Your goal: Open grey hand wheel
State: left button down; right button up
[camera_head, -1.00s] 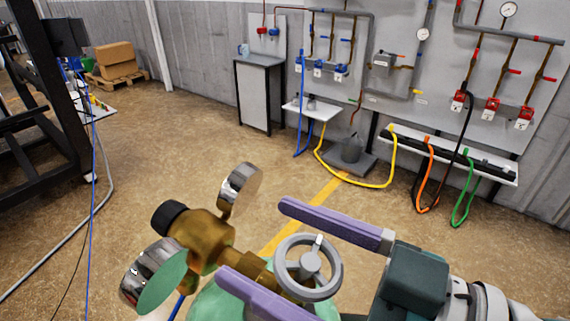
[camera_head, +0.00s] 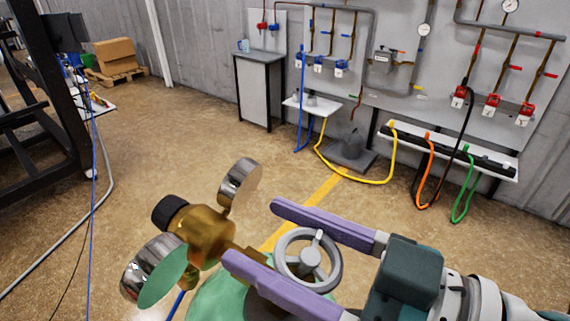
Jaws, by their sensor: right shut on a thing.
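The grey hand wheel (camera_head: 310,257) sits on the brass valve of a green gas cylinder (camera_head: 212,303) at the bottom centre of the head view. Its round rim, hub and spokes show. My right gripper (camera_head: 254,231) comes in from the lower right. Its two long purple fingers lie on either side of the wheel, one along the far side and one along the near side. The fingers are shut on the wheel. The near finger hides part of the valve and the lower rim. My left gripper is not in view.
A brass regulator (camera_head: 203,236) with two round gauges stands left of the wheel, close to the fingertips. Behind are a grey cabinet (camera_head: 261,91), a wall panel with pipes, and yellow, orange and green hoses. The floor (camera_head: 150,150) between is clear.

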jog(key=shift+s+f+n+g+y+b, duration=0.15)
jog(key=shift+n+g+y+b, duration=0.35)
jog(key=shift+n+g+b, duration=0.45)
jog(key=shift+c, duration=0.3)
jog(key=n+g, duration=0.1)
jog(key=n+g+b, duration=0.1)
jog(key=g, duration=0.1)
jog(key=shift+s+a+y, duration=0.15)
jog(key=shift+y, duration=0.25)
jog(key=shift+s+n+g+b, duration=0.25)
jog(key=shift+n+g+b, duration=0.35)
jog(key=shift+n+g, duration=0.4)
jog(key=o, duration=1.3)
